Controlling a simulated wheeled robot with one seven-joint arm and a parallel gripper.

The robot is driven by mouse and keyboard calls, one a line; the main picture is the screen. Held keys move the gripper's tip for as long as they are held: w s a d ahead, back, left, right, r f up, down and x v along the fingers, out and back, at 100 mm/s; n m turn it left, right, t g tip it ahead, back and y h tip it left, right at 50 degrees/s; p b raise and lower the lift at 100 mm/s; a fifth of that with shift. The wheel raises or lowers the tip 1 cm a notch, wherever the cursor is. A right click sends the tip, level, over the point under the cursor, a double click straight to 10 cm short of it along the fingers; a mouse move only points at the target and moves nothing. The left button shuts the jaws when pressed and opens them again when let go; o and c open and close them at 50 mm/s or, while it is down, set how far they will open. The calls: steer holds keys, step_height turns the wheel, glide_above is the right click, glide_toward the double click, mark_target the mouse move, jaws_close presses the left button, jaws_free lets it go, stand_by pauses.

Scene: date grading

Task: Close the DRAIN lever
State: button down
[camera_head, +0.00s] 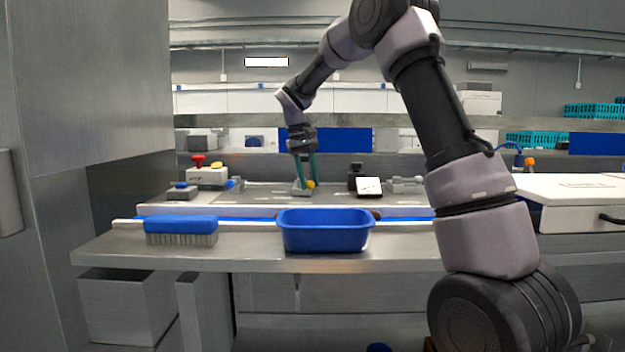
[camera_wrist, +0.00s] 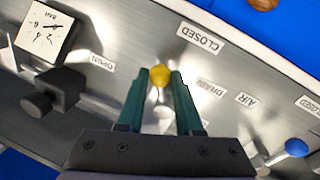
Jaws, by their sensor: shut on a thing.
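The DRAIN lever has a yellow knob (camera_wrist: 159,74), with a grey stem running back between my fingers in the wrist view. My gripper (camera_head: 305,184) reaches down to the panel with its green fingers on either side of the knob, shut on it. The DRAIN label (camera_wrist: 210,87) is just right of the fingers. The CLOSED label (camera_wrist: 200,38) is up and right of the knob, and the OPEN label (camera_wrist: 103,62) is to its left. The knob sits between these two labels. The lever's base is partly hidden by my gripper.
A gauge (camera_wrist: 43,38) and a black knob (camera_wrist: 50,92) stand left in the wrist view. A blue knob (camera_wrist: 296,147) is at right, near the AIR label (camera_wrist: 243,99). A blue tub (camera_head: 325,232) and a blue brush (camera_head: 181,227) are on the front bench.

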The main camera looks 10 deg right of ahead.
steer(key=a+m, duration=0.1)
steer(key=m, duration=0.1)
steer(key=shift+a+m, duration=0.15)
steer(key=shift+m, duration=0.25)
steer(key=shift+a+m+g, duration=0.25)
steer(key=shift+a+m, duration=0.1)
steer(key=shift+m, duration=0.4)
steer(key=shift+a+m+g, duration=0.25)
steer(key=shift+a+m, duration=0.05)
steer(key=shift+m, duration=0.45)
steer(key=c, duration=0.6)
jaws_free()
steer(key=v, duration=1.1)
steer(key=shift+f, duration=0.1)
